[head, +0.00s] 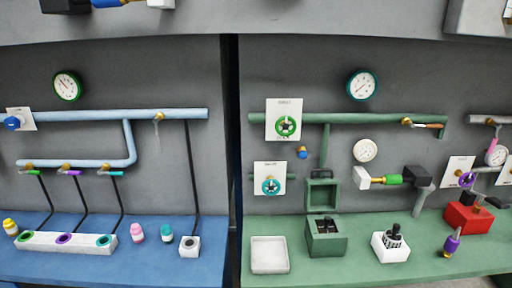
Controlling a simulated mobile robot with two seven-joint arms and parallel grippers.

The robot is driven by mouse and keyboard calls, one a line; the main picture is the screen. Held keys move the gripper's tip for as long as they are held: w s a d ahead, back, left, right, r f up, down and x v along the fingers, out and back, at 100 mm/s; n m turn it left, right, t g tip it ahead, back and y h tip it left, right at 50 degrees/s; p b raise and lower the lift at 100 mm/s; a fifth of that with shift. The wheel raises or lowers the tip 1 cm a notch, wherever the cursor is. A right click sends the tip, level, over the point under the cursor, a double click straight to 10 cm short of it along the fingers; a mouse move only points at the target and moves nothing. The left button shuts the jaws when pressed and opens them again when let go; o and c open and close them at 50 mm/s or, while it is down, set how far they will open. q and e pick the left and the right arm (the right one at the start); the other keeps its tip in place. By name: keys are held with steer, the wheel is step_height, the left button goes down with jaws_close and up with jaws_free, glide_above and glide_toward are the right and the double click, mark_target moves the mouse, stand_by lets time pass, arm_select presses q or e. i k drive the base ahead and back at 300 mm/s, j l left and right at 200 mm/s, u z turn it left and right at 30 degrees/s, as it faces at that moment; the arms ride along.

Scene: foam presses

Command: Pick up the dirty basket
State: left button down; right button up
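No basket is plainly marked as dirty. A small basket-like piece with a black upright handle (394,238) sits in a white square holder (380,254) on the green bench at the right. Another dark piece with a black top (327,224) sits in a green box (326,244) to its left. The box's green lid (322,196) stands raised behind it. I cannot tell from this distance which one is dirty. Neither of my grippers is in view.
A pale empty tray (269,267) lies left of the green box. A red box (468,217) and a purple bottle (452,243) stand at the right. Green pipes (345,118) and valves line the wall. The blue bench (120,266) is at left, beyond a dark gap.

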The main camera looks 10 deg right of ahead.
mark_target(325, 226)
steer(key=l+u, duration=0.15)
steer(key=l, duration=0.45)
steer(key=k+l+u, duration=0.1)
steer(key=l, duration=0.5)
steer(key=k+l+u, duration=0.15)
steer(key=l, duration=0.4)
steer(key=k+l+u, duration=0.15)
steer(key=l, duration=0.45)
steer(key=k+l+u, duration=0.1)
steer(key=l, duration=0.45)
steer(key=k+l+u, duration=0.15)
steer(key=k+l, duration=0.15)
steer(key=l, duration=0.2)
steer(key=k+l+u, duration=0.1)
steer(key=l, duration=0.4)
steer(key=k+l+u, duration=0.15)
steer(key=k+l, duration=0.2)
steer(key=l, duration=0.15)
